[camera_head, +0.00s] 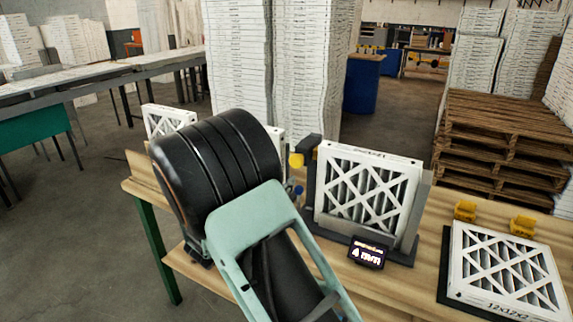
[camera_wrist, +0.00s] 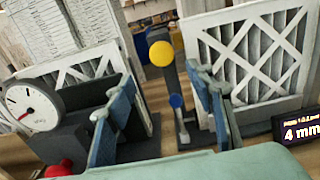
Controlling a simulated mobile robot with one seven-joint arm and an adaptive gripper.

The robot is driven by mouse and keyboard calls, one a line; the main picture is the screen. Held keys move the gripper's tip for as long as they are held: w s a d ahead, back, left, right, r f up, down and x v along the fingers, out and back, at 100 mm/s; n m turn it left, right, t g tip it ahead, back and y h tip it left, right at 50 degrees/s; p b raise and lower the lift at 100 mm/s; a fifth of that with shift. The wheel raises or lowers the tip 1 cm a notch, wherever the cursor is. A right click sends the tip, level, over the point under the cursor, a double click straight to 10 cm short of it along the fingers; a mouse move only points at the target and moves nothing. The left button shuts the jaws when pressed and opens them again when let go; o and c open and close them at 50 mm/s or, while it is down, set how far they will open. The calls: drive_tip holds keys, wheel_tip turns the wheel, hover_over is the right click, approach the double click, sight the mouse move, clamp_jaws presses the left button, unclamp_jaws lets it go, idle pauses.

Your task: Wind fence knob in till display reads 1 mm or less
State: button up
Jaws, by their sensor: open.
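A small black display (camera_head: 367,252) reads 4 mm in the head view, in front of a filter (camera_head: 366,190) standing upright in a dark holder. It also reads 4 mm in the wrist view (camera_wrist: 300,130). A round yellow knob (camera_wrist: 161,53) sits on a dark post left of that filter, with a smaller blue knob (camera_wrist: 176,101) below it. The yellow knob also shows in the head view (camera_head: 296,160). Which one is the fence knob, I cannot tell. My gripper (camera_wrist: 163,115) is open and empty, its fingers either side of the post in the picture, apparently not touching it.
In the wrist view, a dial gauge (camera_wrist: 33,108) and a red knob (camera_wrist: 58,168) stand left of my fingers, by another filter. On the wooden bench, a filter (camera_head: 507,270) lies flat on the right, with two yellow blocks (camera_head: 465,210) behind it. Stacked pallets (camera_head: 500,145) stand beyond.

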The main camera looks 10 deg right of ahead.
sight(295, 164)
drive_tip(key=p+x, duration=0.2)
drive_tip(key=x, duration=0.8)
drive_tip(key=shift+d, duration=0.2)
drive_tip(key=shift+c, duration=0.5)
drive_tip(key=c, duration=1.1)
drive_tip(key=shift+o, duration=0.2)
drive_tip(key=shift+f+b, duration=0.1)
drive_tip(key=shift+b, duration=0.35)
